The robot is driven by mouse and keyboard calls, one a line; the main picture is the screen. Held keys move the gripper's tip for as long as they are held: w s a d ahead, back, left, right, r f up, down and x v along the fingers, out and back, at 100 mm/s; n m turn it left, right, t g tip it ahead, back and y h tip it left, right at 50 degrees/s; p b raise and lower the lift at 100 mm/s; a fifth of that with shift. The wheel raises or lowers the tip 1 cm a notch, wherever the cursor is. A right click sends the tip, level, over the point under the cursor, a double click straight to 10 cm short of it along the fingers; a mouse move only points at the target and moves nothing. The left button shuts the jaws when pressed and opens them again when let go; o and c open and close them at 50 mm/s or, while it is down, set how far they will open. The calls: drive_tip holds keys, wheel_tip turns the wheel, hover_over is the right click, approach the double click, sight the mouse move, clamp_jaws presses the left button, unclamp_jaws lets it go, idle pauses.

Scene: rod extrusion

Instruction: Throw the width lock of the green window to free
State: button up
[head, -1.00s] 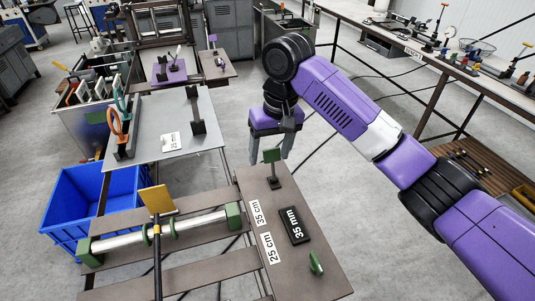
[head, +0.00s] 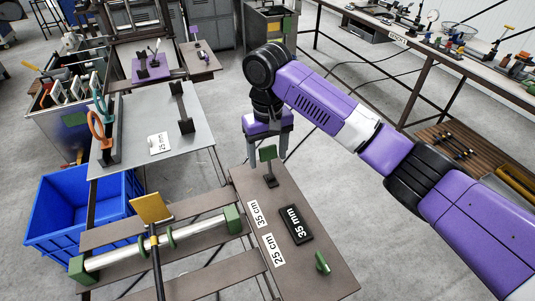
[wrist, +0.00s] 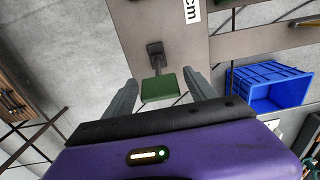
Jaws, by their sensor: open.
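A small lever with a green square plate (head: 268,153) on a dark stem and foot stands at the far end of the brown side table, beside the 35 cm label. My gripper (head: 267,156) points down there, open, with one finger on either side of the plate. In the wrist view the green plate (wrist: 160,89) sits between the two spread fingers, with a gap on each side. The green window's two upright green blocks (head: 232,219) hold a pale rod (head: 130,248) between them. I cannot tell whether the lever is thrown.
A black 35 mm plate (head: 296,225), a 25 cm label (head: 273,249) and a small green handle (head: 322,263) lie on the side table. A yellow plate (head: 150,207) rises by the rod. A blue bin (head: 75,205) stands left. Open floor lies right.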

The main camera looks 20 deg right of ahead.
drive_tip(key=shift+f, duration=0.35)
clamp_jaws()
